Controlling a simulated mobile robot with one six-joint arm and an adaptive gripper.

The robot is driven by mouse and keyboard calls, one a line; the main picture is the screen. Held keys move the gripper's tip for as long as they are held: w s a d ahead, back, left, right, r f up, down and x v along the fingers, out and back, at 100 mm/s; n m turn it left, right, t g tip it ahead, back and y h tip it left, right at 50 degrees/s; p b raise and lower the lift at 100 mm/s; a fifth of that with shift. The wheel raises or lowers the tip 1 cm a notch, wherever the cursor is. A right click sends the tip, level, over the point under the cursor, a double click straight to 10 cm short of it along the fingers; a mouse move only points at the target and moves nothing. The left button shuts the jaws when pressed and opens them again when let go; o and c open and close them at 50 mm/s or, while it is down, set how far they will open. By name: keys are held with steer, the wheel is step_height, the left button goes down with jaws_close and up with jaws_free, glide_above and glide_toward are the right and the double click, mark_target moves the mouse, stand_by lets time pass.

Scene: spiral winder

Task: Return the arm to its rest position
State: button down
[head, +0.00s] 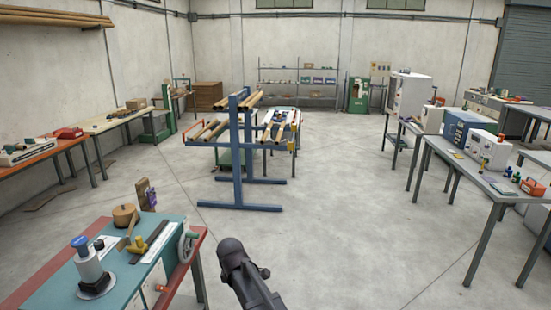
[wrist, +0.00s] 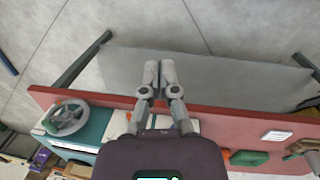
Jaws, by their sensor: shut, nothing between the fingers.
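My gripper (wrist: 159,72) shows in the wrist view with its two fingers together and nothing between them. It hangs above the red edge (wrist: 225,122) of a bench, with the fingertips over a grey surface beyond that edge. In the head view, a dark part of my arm rises from the bottom edge, right of the teal-topped bench (head: 52,292). My fingers cannot be made out there.
The teal bench carries a handwheel (head: 187,247), which also shows in the wrist view (wrist: 67,118), and a blue-capped device (head: 89,267). A blue rack (head: 238,150) stands ahead. A grey table (head: 490,180) stands right. The middle floor is clear.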

steer(key=s+d+m, duration=0.3)
steer(key=d+m, duration=0.3)
steer(key=d, duration=0.3)
steer(key=s+d+m, duration=0.4)
steer(key=d+m, duration=0.2)
steer(key=d, duration=0.3)
steer(key=s+d+m+g, duration=0.1)
steer(key=s+d+m, duration=0.3)
steer(key=d, duration=0.6)
steer(key=shift+s+f+m+y, duration=0.25)
steer(key=shift+m+y, duration=0.15)
steer(key=shift+m, duration=0.5)
steer(key=shift+d, duration=0.1)
